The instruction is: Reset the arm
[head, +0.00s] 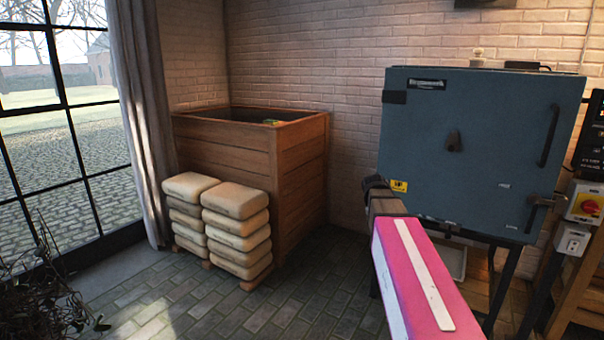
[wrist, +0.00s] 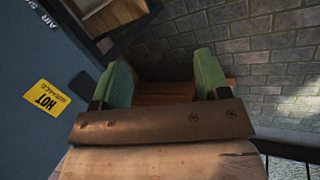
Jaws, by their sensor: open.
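My gripper (wrist: 163,82) shows in the wrist view with two green fingers spread apart and nothing between them. Brick floor and a strip of reddish-brown wood show behind the fingers. In the head view my pink arm with a white stripe reaches from the lower right toward the front of the blue kiln (head: 470,140). Its brown end overlaps the kiln's lower left corner in the picture. The fingers cannot be made out there. In the wrist view the kiln's blue side (wrist: 30,140) with a yellow HOT label (wrist: 46,98) is close on the left.
A wooden bin (head: 245,165) stands in the back corner, with stacked pale bags (head: 235,220) in front of it. A control box with a red knob (head: 588,206) is right of the kiln. A window and curtain (head: 143,120) are at left. The brick floor (head: 190,300) is clear at lower middle.

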